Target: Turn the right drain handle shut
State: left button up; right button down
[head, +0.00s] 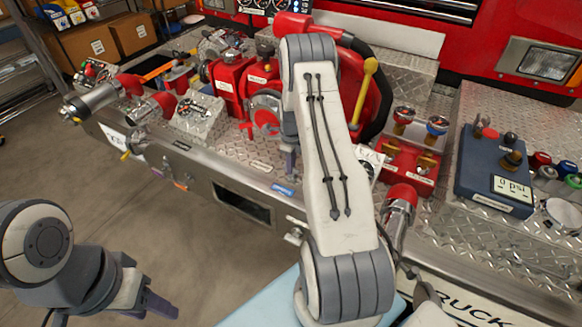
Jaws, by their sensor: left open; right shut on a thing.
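My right arm rises across the middle of the head view and bends over at the top. Part of my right gripper (291,163) shows at the left edge of that arm, low at the front of the bumper (235,170) above a blue label (284,190). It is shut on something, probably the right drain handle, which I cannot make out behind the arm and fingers. The handle's angle is hidden. My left gripper (150,300) is open and empty at the lower left, over the floor, well apart from the bumper.
Red pump valves (228,82) and hose fittings crowd the bumper top. A yellow lever (364,90) stands behind my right arm. A blue gauge box (495,175) sits at the right. A red-capped fitting (400,200) is close to my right arm. The floor at left is clear.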

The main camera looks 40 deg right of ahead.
jog(key=shift+m, duration=0.5)
jog(key=c, duration=0.9)
grip_release()
notch_tip(320, 180, up, 10)
jog(key=shift+r+b, duration=0.25)
jog(key=shift+b, duration=0.7)
